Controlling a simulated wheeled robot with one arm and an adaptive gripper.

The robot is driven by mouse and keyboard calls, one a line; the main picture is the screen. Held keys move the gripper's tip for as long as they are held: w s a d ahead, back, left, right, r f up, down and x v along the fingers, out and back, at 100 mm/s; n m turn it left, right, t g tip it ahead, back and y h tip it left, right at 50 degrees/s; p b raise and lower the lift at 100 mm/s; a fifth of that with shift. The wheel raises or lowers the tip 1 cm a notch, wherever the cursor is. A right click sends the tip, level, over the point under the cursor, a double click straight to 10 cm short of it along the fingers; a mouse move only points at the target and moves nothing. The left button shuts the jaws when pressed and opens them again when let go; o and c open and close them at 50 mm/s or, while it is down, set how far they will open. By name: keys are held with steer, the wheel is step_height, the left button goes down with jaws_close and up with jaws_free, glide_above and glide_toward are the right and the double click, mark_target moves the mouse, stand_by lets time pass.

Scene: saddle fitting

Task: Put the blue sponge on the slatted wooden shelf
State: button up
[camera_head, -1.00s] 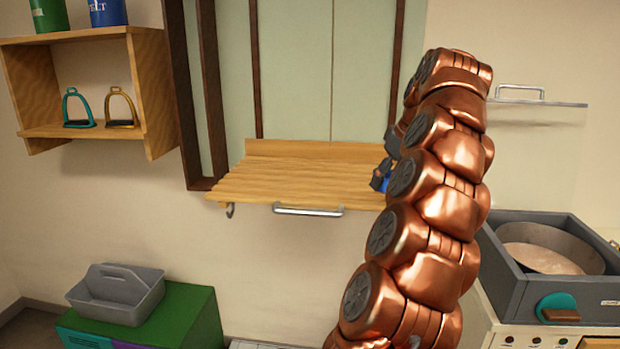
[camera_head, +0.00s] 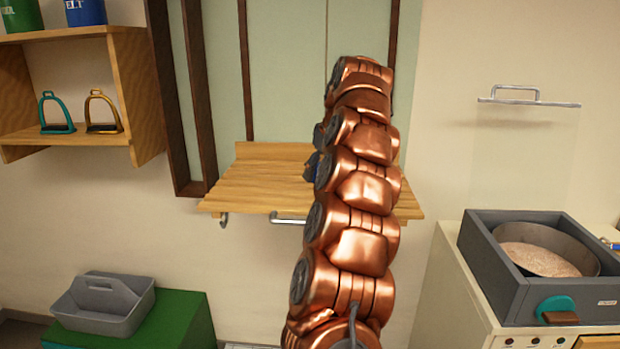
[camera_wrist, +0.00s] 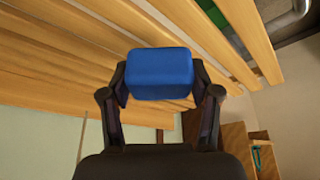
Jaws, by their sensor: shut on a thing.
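The blue sponge (camera_wrist: 159,74) is held between the two fingers of my gripper (camera_wrist: 160,88) in the wrist view. The slatted wooden shelf (camera_head: 250,187) is fixed to the wall in the middle of the head view. Its slats (camera_wrist: 85,50) fill much of the wrist view behind the sponge. In the head view my gripper (camera_head: 312,168) is mostly hidden by my copper arm, over the shelf. I cannot tell whether the sponge touches the slats.
A metal rail (camera_head: 287,218) and a hook (camera_head: 223,220) are at the shelf's front edge. A wooden wall cabinet (camera_head: 140,95) with two stirrups is at the left. A grey caddy (camera_head: 103,310) is on a green box below. A grey box with a round pan (camera_head: 545,255) is at the right.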

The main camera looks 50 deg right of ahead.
mark_target(310, 192)
steer(key=shift+w+a+f, duration=0.1)
steer(key=shift+w+a, duration=0.1)
steer(key=shift+w, duration=0.45)
steer(key=shift+w+a+f, duration=0.1)
steer(key=shift+w+a, duration=0.05)
steer(key=shift+w, duration=0.45)
steer(key=shift+f+p, duration=0.6)
steer(key=shift+f, duration=1.15)
steer(key=shift+f, duration=0.15)
steer(key=o, duration=1)
steer(key=shift+b+v, duration=0.6)
steer(key=shift+v, duration=3.15)
steer(key=shift+p+v, duration=1.2)
steer(key=shift+v, duration=1.25)
steer(key=shift+w, duration=0.1)
